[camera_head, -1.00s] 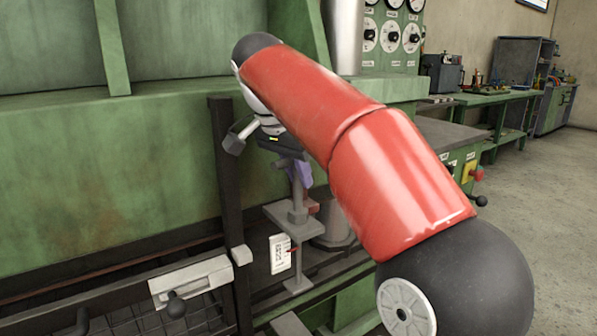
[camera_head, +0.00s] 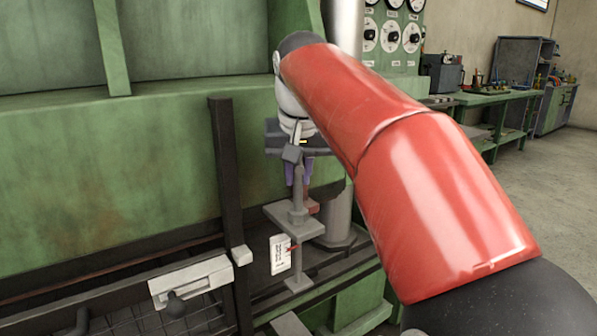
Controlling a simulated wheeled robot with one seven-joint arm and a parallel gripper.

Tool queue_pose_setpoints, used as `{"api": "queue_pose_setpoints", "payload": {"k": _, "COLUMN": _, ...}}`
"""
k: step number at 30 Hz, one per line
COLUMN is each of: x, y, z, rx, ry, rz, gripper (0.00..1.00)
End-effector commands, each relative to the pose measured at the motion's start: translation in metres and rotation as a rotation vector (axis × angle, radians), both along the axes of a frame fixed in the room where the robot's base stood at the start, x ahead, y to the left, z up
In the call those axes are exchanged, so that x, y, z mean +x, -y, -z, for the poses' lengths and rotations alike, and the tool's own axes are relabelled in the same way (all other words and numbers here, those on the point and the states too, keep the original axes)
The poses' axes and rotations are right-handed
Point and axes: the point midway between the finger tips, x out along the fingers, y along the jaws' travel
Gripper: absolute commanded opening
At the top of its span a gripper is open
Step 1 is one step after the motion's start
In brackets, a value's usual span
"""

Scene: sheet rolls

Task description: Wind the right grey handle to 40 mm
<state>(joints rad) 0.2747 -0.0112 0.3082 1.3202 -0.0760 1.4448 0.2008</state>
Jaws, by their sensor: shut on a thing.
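The right grey handle (camera_head: 298,186) stands upright on a grey bracket plate (camera_head: 290,219), with a thicker hub low on its stem. My gripper (camera_head: 298,172) points down from above, its purple fingers shut on the handle's upper part, one on each side of the stem. The gripper's dark body hides the handle's top. A white scale (camera_head: 280,255) with dark marks hangs below the plate. A small red pointer (camera_head: 293,248) is at its right edge, near the upper half. The numbers are too small to read.
A dark upright post (camera_head: 229,180) stands close left of the handle. A pale box with a dark knob (camera_head: 175,303) is at lower left. A grey cylinder (camera_head: 336,220) stands just right of the bracket. My red arm covers much of the right side.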

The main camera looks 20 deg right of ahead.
Motion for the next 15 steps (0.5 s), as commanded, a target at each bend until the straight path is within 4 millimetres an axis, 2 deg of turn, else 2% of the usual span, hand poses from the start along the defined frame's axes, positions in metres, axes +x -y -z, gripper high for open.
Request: {"api": "queue_pose_setpoints", "payload": {"k": 15, "x": -0.0012, "y": -0.0030, "z": 0.0004, "rx": 0.004, "ry": -0.002, "rz": -0.465, "gripper": 0.00}}
